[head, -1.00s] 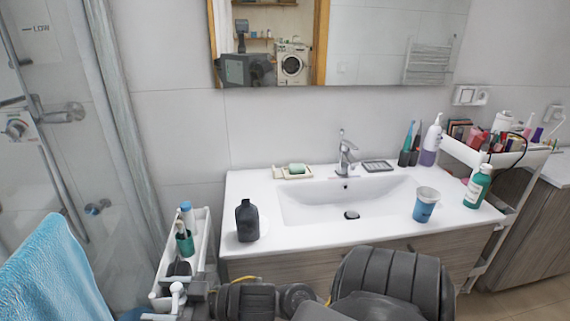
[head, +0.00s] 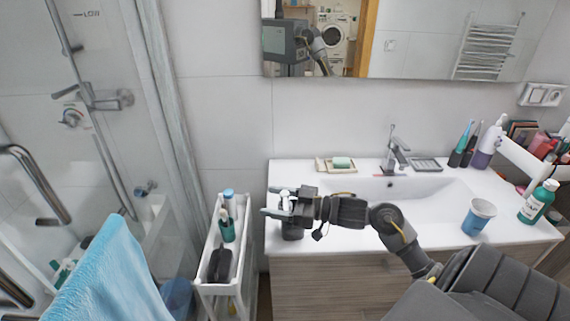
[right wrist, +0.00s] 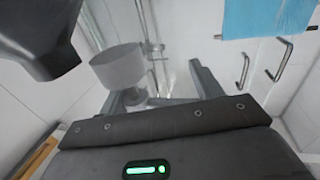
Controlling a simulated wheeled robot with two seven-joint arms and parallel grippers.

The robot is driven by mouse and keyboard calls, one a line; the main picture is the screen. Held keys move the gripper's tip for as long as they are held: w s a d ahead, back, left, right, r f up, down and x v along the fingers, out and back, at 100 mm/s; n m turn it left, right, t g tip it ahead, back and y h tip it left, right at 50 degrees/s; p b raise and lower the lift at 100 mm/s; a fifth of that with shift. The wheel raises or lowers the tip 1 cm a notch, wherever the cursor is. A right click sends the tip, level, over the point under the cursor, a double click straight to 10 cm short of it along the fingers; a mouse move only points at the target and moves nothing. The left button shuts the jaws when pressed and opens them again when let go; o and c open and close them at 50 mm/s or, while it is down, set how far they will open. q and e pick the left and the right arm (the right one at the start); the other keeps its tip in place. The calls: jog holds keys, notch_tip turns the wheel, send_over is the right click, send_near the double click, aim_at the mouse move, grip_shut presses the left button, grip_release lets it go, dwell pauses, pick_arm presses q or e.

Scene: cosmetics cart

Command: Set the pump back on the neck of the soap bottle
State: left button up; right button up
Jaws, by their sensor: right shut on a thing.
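The dark soap bottle (head: 292,231) stands upright near the left end of the white washbasin counter. My right gripper (head: 277,201) is above it in the head view, reaching in from the right, and hides its neck. It is shut on the white pump (head: 284,197). In the right wrist view a pale round part of the pump (right wrist: 119,66) shows by the fingers. A dark shape at that view's upper left looks like the bottle (right wrist: 40,35), apart from the pump. I cannot tell whether the pump's tube is in the neck. My left gripper is out of view.
A soap dish (head: 337,164), the tap (head: 394,152) and a blue cup (head: 478,217) stand on the counter. A green bottle (head: 538,203) is at its right end. A narrow white cart (head: 206,270) with toiletries stands left of the counter.

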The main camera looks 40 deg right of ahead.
aim_at(287, 192)
jog(key=shift+g+y, duration=0.3)
jog(key=d+r, duration=0.1)
jog(key=d+r+p, duration=0.1)
jog(key=r, duration=0.1)
jog(key=w+d+r, duration=0.1)
jog(key=r, duration=0.1)
jog(key=shift+d, duration=0.3)
jog(key=shift+s+d+f+b, duration=0.1)
jog(key=shift+f+b, duration=0.75)
jog(key=shift+f, duration=0.15)
notch_tip(287, 192, down, 2)
jog(key=b, duration=0.2)
jog(key=shift+f+b, duration=0.2)
jog(key=shift+b, duration=0.15)
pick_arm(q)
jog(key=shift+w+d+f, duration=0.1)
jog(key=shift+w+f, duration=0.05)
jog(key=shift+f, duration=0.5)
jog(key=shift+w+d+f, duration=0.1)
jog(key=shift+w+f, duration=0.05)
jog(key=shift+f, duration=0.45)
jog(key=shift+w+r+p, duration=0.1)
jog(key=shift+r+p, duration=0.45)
pick_arm(e)
jog(key=shift+f, duration=0.1)
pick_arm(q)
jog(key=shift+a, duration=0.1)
pick_arm(e)
jog(key=shift+f, duration=0.85)
jog(key=o, duration=1)
